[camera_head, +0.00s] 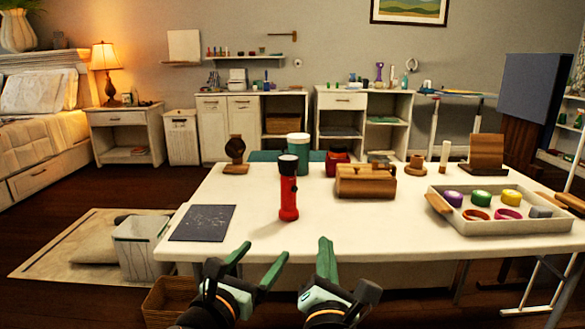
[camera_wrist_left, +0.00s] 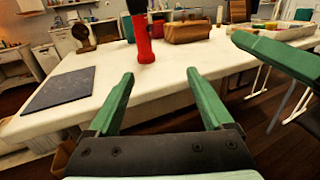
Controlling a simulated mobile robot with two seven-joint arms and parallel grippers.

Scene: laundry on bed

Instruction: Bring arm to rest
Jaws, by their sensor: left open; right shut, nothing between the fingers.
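My left gripper (camera_head: 256,262) is low at the front of the white table (camera_head: 240,225), before its near edge. Its two green fingers are apart with nothing between them, also in the left wrist view (camera_wrist_left: 162,84). My right gripper (camera_head: 326,260) is just to the right of it, with its green fingers together and empty. One of its green fingers shows at the right of the left wrist view (camera_wrist_left: 275,55). A red flashlight with a black head (camera_head: 288,190) stands upright on the table beyond both grippers, apart from them.
A dark flat panel (camera_head: 203,223) lies at the table's left. A tray (camera_head: 490,228) with colored rolls is at the right. A white bin (camera_head: 140,250) and wicker basket (camera_head: 168,302) stand on the floor.

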